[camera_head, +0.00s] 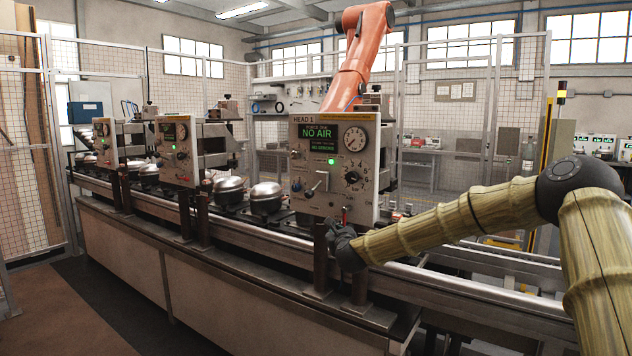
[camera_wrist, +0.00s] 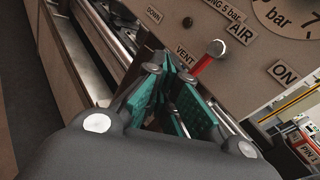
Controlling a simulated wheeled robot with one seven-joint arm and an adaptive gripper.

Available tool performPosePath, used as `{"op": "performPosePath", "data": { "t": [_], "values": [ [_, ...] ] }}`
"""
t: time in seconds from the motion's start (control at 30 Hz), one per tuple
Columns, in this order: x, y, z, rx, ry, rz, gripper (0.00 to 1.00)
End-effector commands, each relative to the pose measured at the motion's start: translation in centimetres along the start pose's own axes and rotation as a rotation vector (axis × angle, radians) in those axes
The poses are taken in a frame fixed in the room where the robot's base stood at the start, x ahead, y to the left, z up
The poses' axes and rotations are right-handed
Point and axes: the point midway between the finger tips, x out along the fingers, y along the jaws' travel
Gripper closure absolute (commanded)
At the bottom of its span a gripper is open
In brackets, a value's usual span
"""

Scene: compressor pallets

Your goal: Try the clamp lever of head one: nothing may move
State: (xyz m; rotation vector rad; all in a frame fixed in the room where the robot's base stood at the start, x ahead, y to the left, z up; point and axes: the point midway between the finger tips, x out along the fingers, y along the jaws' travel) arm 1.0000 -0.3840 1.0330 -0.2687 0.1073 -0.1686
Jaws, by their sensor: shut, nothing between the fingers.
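The head one panel (camera_head: 365,200) is a grey upright plate marked HEAD 1. Its green display (camera_head: 317,133) reads NO AIR and a green lamp is lit below. A lever with a dark handle (camera_head: 312,188), probably the clamp lever, sits at the panel's lower left; the wrist view shows only a DOWN label near there. A red lever with a silver end (camera_wrist: 208,57) sits between the VENT and AIR labels. My gripper (camera_head: 338,232) is shut and empty below the panel's lower edge. In the wrist view its teal-padded fingers (camera_wrist: 168,72) are close to the red lever; contact cannot be told.
Two similar panels (camera_head: 178,150) (camera_head: 105,143) stand farther left along the conveyor (camera_head: 270,235). Rounded metal compressor shells (camera_head: 266,197) sit on it. Dark posts (camera_head: 321,255) stand by my gripper. An orange robot arm (camera_head: 357,60) rises behind. The floor at left is clear.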

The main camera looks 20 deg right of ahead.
Motion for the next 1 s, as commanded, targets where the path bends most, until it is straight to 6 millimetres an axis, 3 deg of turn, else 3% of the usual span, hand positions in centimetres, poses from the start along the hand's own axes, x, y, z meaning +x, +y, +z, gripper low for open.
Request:
{"op": "performPosePath", "data": {
  "t": [0.03, 0.3, 0.7, 0.83, 1.0],
  "values": [
    [-0.4, -0.8, 1.6, 0.04, 0.03, 0.01, 1.0],
    [-2.5, -2.2, 5.4, 0.308, 0.215, 0.095, 1.0],
    [-7.1, -2.3, 13.9, 0.764, 0.429, 0.258, 1.0],
    [-8.1, -2.2, 16.0, 0.865, 0.463, 0.296, 1.0],
    [-8.7, -2.0, 16.8, 0.921, 0.482, 0.318, 1.0]
  ]
}}
